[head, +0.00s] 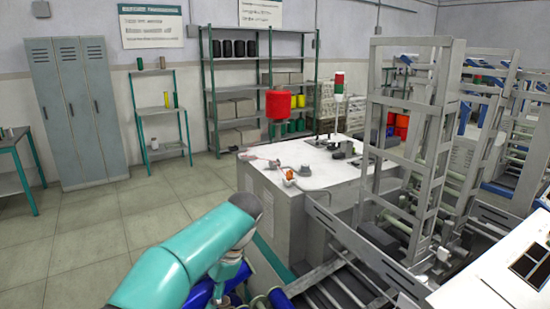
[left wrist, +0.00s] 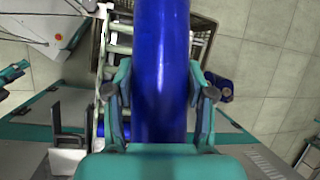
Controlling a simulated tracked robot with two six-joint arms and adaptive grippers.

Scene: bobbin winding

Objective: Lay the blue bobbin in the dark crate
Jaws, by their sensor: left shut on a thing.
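My left gripper (left wrist: 157,95) is shut on the blue bobbin (left wrist: 160,45), one teal finger on each side of its barrel. The bobbin runs up out of the top of the left wrist view, so its far end is cut off. The dark crate (left wrist: 204,38) shows partly behind the bobbin, near the top; its inside is mostly hidden. In the head view my teal left arm covers the gripper, and bits of blue (head: 201,294) show beside it. I cannot make out my right gripper in either view.
Blue cylinders (head: 281,300) lie low by my arm. Another blue piece (left wrist: 222,89) sits right of the fingers. Open floor (head: 90,235) lies left.

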